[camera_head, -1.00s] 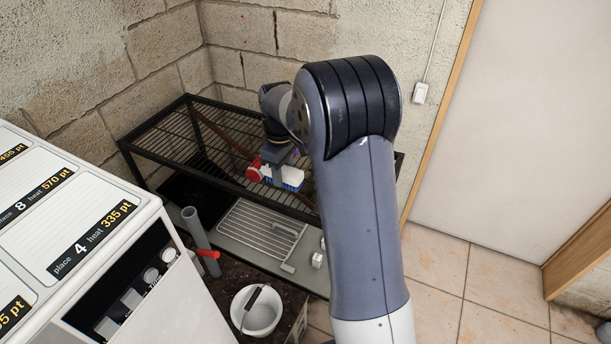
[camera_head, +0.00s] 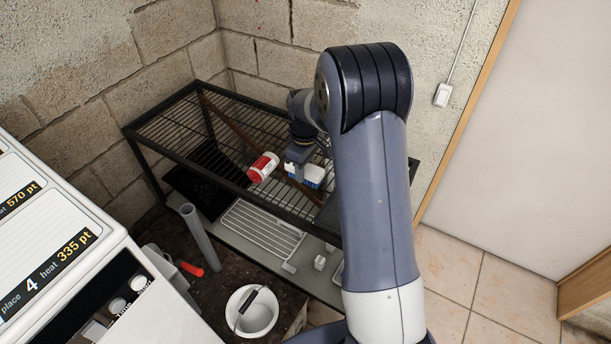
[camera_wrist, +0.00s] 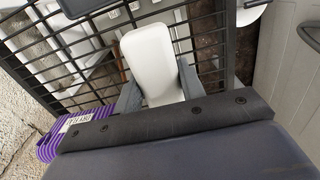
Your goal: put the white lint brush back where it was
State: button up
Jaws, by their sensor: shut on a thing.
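The white lint brush (camera_wrist: 149,55) is between the two grey fingers of my gripper (camera_wrist: 160,88) in the wrist view. My gripper is shut on it, and its pale back faces the camera. In the head view my gripper (camera_head: 298,160) is over the black wire shelf (camera_head: 160,152). The brush (camera_head: 314,174) shows there as a white body with blue, just right of the fingers. I cannot tell whether it touches the shelf. My gripper hides part of it.
A red and white can (camera_head: 263,167) is on the shelf, left of my gripper. A purple ribbed thing with a label (camera_wrist: 80,128) is close by in the wrist view. Below are a white rack (camera_head: 262,230), a grey tube (camera_head: 198,232) and a white bucket (camera_head: 258,315).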

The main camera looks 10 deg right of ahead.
jog(key=shift+f, duration=1.8)
jog(key=shift+f, duration=0.1)
jog(key=o, duration=1)
jog(key=shift+c, duration=0.2)
notch_tip(320, 180, up, 12)
jog(key=shift+r+b, duration=0.1)
jog(key=shift+b, duration=0.5)
